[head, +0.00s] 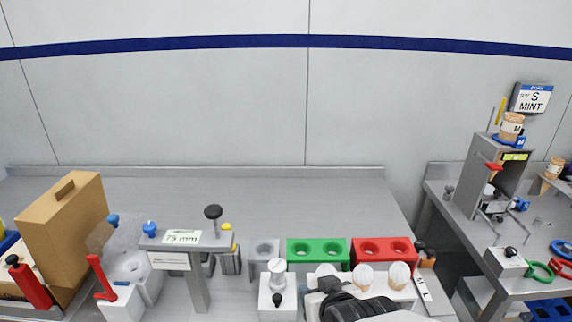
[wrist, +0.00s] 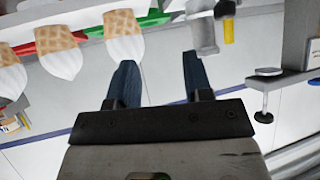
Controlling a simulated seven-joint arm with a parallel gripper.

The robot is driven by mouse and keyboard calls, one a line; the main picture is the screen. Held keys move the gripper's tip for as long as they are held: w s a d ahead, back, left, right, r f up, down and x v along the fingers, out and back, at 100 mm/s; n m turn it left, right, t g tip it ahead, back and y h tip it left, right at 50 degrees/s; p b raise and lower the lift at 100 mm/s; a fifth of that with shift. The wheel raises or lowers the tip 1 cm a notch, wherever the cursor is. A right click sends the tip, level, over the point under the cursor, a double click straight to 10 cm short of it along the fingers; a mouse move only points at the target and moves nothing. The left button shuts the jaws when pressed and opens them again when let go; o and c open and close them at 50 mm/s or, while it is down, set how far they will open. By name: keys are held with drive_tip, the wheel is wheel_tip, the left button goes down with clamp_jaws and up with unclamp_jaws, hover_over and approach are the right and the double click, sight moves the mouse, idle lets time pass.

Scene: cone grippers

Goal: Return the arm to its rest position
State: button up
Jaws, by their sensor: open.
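My gripper (wrist: 158,66) is open in the wrist view, with its two dark blue fingers apart and nothing between them. Several waffle cones with white tops show near it; one cone (wrist: 125,38) is just above the left finger, apart from it as far as I can tell. In the head view, part of my arm shows at the bottom centre, in front of a row of cones (head: 363,276); my fingertips are hidden there.
A green block (head: 318,246) and a red block (head: 383,246) with holes stand behind the cones. A grey gauge stand (head: 195,280) and a cardboard box (head: 64,236) are to the left. A machine (head: 488,170) stands on the right bench. The back of the main bench (head: 200,186) is clear.

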drive_tip(key=s+d+r+m+g+h, duration=0.1)
drive_tip(key=s+d+r+g, duration=0.2)
drive_tip(key=d+r+g, duration=0.1)
drive_tip(key=s+d+r+m+g+h, duration=0.2)
drive_tip(key=s+d+r+g, duration=0.1)
drive_tip(key=d+r, duration=0.4)
drive_tip(key=shift+s+d+g, duration=0.3)
drive_tip(key=shift+d+g, duration=0.2)
drive_tip(key=shift+g, duration=0.1)
